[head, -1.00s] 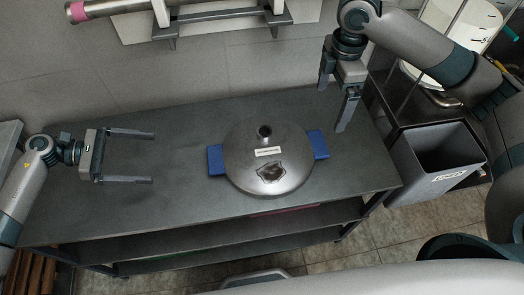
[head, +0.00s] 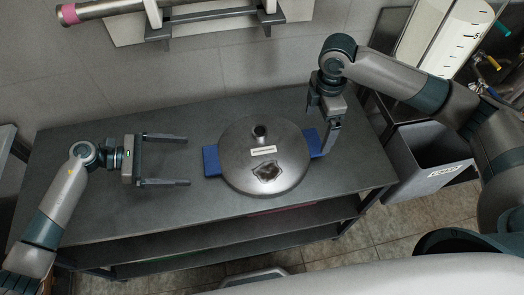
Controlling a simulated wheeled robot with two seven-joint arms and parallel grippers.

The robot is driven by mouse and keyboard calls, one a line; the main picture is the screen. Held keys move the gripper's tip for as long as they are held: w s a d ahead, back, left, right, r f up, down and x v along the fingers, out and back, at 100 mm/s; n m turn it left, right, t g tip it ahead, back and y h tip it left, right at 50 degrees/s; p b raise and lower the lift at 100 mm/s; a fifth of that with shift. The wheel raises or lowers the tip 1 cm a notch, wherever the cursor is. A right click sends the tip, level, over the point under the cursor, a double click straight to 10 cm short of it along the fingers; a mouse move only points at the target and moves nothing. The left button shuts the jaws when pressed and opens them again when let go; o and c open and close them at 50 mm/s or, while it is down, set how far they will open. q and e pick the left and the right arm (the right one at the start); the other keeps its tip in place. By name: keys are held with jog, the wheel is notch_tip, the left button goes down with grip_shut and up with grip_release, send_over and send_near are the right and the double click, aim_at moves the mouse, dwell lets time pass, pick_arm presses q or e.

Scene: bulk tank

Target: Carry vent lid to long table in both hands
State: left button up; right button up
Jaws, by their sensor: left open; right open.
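The vent lid (head: 290,172) is a round grey metal disc with a central knob, a white label and a dark patch. It rests on the dark grey long table (head: 100,205). A blue handle (head: 211,160) sticks out on its left and another blue handle (head: 314,142) on its right. My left gripper (head: 188,161) is open, its two fingers pointing right, just short of the left handle. My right gripper (head: 318,128) is open at the right handle and partly covers it. I cannot tell whether its fingers touch the handle.
A grey bin (head: 400,165) stands on the tiled floor right of the table. A white graduated vessel (head: 455,35) is at the top right.

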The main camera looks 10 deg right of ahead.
aim_at(201, 160)
pick_arm(q)
jog(key=x, duration=0.6)
jog(key=shift+d+f, duration=0.15)
jog(key=shift+d, duration=0.1)
pick_arm(e)
notch_tip(201, 160, down, 7)
jog(key=shift+r, duration=0.2)
pick_arm(q)
jog(key=c, duration=1.9)
pick_arm(e)
jog(key=c, duration=1.9)
